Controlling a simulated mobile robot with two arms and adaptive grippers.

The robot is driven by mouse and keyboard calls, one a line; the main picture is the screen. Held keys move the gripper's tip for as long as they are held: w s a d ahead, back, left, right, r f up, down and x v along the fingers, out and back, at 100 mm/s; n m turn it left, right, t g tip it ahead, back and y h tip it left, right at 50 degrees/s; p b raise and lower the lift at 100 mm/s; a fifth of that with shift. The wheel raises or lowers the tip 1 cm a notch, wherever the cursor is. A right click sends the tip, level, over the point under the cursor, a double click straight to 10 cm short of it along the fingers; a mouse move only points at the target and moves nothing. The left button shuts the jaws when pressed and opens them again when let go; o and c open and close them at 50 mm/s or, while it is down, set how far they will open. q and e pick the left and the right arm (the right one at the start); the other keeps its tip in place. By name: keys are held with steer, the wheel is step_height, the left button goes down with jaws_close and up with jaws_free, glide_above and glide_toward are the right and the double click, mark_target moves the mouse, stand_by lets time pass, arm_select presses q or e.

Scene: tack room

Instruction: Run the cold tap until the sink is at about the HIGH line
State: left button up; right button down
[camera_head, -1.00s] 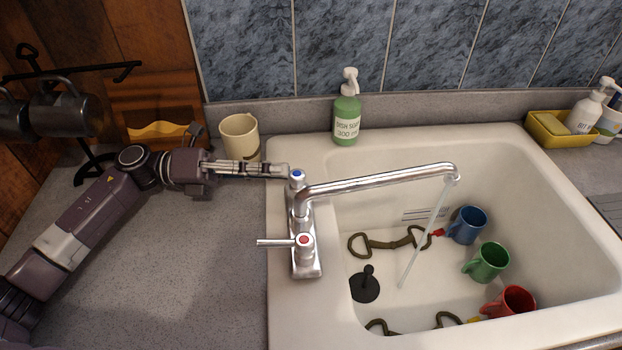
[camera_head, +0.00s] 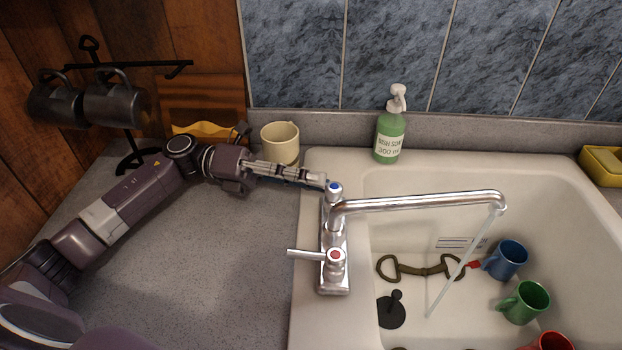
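The chrome tap (camera_head: 420,203) has a blue-marked cold knob (camera_head: 335,188) and a red-marked hot knob (camera_head: 336,255) with a lever pointing left. A thin stream of water (camera_head: 460,265) runs from the spout into the white sink (camera_head: 400,182). My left gripper (camera_head: 322,182) is at the cold knob, its fingertips against or just beside it; whether it grips the cold lever cannot be told. Level lines (camera_head: 462,243) show on the sink's far wall, too small to read. The water's surface is hard to make out. My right gripper is not in view.
In the sink are a black plug (camera_head: 391,310), a bit (camera_head: 425,268), and blue (camera_head: 506,260), green (camera_head: 525,302) and red (camera_head: 552,342) mugs. Dish soap (camera_head: 390,128) and a cream mug (camera_head: 280,143) stand behind. The counter left of the sink (camera_head: 220,250) is mostly clear.

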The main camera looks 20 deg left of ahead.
arm_select(q)
steer(key=a, duration=0.5)
steer(key=s+a, duration=0.1)
steer(key=a, duration=0.1)
steer(key=shift+a, duration=0.25)
steer(key=shift+c, duration=0.4)
